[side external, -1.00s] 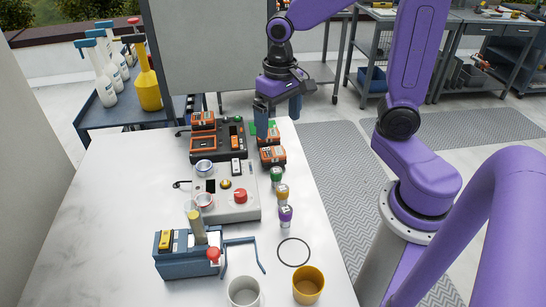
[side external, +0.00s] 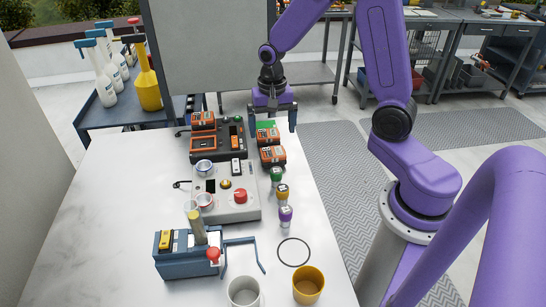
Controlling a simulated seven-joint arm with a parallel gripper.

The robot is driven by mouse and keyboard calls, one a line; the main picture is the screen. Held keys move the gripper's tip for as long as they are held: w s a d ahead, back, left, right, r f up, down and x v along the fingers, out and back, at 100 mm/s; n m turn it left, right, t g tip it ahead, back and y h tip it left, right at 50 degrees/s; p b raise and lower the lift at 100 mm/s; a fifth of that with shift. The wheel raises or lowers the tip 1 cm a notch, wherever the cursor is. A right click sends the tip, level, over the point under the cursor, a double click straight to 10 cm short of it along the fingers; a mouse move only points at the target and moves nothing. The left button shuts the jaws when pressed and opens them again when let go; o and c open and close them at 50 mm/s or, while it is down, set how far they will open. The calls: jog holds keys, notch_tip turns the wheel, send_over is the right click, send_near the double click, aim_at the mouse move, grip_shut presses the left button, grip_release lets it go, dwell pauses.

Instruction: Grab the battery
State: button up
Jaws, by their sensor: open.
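Several orange-and-black blocks that look like batteries are at the far end of the white table. One battery (side external: 203,120) sits at the back left of the dark charger-like unit (side external: 232,153). A second battery (side external: 267,135) stands right of that unit, and a third battery (side external: 272,155) lies just in front of it. My gripper (side external: 272,128) points down with its two fingers apart, one on each side of the second battery or just above it. I cannot tell its exact height. Nothing is visibly held.
A grey control box (side external: 225,190) with a red button is mid-table. Small capped bottles (side external: 282,192) line the right edge. A blue device (side external: 180,262), a white cup (side external: 244,292) and a yellow cup (side external: 308,286) are in front. The table's left side (side external: 90,215) is clear.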

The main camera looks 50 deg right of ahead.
aim_at(273, 151)
jog(key=shift+d+f, duration=0.15)
jog(key=shift+f, duration=4.75)
jog(key=c, duration=1.2)
jog(key=shift+r, duration=0.25)
jog(key=shift+w+r, duration=0.1)
jog(key=shift+r, duration=0.5)
jog(key=shift+s+a+r, duration=0.25)
jog(key=shift+s+r, duration=1.65)
jog(key=shift+s, duration=0.45)
jog(key=shift+s+a+r, duration=0.2)
jog(key=shift+s+r, duration=1.7)
jog(key=shift+s, duration=0.45)
jog(key=shift+s+a+r, duration=0.25)
jog(key=shift+s+r, duration=1.65)
jog(key=shift+s, duration=0.45)
